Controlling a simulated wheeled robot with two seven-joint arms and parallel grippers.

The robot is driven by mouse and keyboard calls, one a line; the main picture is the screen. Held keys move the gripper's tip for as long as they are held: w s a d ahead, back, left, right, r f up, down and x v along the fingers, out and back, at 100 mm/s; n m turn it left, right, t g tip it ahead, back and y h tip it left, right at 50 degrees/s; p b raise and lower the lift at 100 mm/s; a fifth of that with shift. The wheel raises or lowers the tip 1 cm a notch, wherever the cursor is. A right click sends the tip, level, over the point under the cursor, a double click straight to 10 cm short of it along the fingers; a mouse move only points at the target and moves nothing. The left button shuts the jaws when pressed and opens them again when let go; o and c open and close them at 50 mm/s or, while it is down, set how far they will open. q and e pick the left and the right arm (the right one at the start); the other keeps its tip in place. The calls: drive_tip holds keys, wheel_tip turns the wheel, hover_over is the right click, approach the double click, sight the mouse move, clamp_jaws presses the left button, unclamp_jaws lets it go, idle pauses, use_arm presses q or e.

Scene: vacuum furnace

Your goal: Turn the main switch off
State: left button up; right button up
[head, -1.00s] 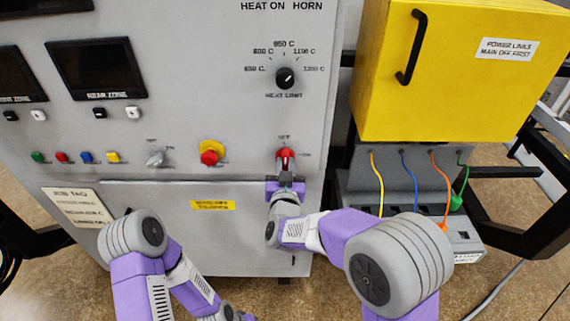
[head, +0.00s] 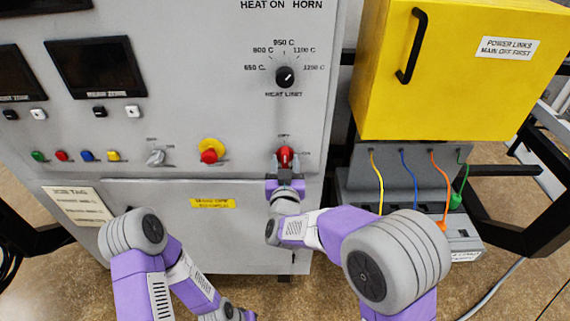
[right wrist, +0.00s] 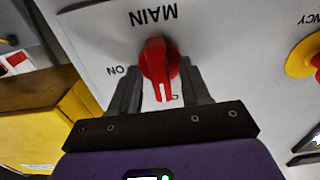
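The red main switch (head: 285,157) is on the lower right of the grey panel, below the OFF label. In the right wrist view, which shows the panel upside down, its red handle (right wrist: 158,65) stands under the word MAIN. Its white mark points toward a label partly hidden by the handle and my gripper; ON is off to one side. My right gripper (head: 285,183) is just below the switch in the head view. In the wrist view its two fingers (right wrist: 161,88) stand apart on either side of the handle, with narrow gaps showing.
A red emergency button on a yellow base (head: 211,151) and a grey selector (head: 155,157) are left of the switch. The heat limit dial (head: 285,77) is above. A yellow box (head: 455,75) and coloured cables (head: 407,180) are at right.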

drive_tip(key=shift+s, duration=0.1)
drive_tip(key=s, duration=0.7)
drive_tip(key=shift+s, duration=0.25)
